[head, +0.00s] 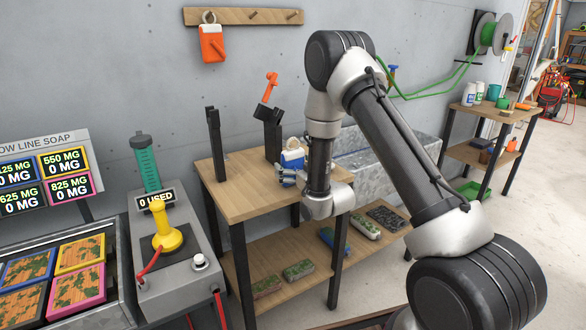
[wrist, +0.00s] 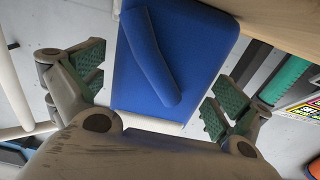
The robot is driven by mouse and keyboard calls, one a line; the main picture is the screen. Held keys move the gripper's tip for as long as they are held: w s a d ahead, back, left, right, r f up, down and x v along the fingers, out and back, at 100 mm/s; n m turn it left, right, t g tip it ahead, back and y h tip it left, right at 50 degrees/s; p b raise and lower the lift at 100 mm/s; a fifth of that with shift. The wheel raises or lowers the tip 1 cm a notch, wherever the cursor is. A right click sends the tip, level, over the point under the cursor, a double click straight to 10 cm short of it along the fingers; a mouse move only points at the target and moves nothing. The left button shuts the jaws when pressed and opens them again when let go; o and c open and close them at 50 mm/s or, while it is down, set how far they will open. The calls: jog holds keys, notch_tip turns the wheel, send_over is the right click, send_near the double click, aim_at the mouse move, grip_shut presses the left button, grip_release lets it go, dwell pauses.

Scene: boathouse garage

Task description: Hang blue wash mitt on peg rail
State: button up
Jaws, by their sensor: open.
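The blue wash mitt (head: 292,161) has a white cuff and stands at the right side of the wooden workbench (head: 232,197), partly hidden by my arm. In the wrist view the blue mitt (wrist: 195,55) fills the space ahead of my gripper (wrist: 152,90), with its raised thumb strip facing me. The green-padded fingers are open, one on each side of the mitt, with visible gaps. In the head view my gripper (head: 287,178) is low beside the mitt. The wooden peg rail (head: 243,16) is on the wall above, with several pegs. An orange mitt (head: 212,45) hangs from its left peg.
A black upright (head: 214,145) and a dark holder (head: 270,118) with an orange-handled tool (head: 271,86) stand on the workbench. A grey trough (head: 390,150) is to the right. A soap machine (head: 170,245) stands left. The middle and right pegs are bare.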

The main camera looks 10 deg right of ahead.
aim_at(293, 138)
jog(key=c, duration=1)
jog(key=shift+r, duration=0.1)
notch_tip(293, 138, up, 10)
jog(key=shift+f, duration=0.1)
jog(key=shift+o, duration=1.3)
jog(key=c, duration=0.4)
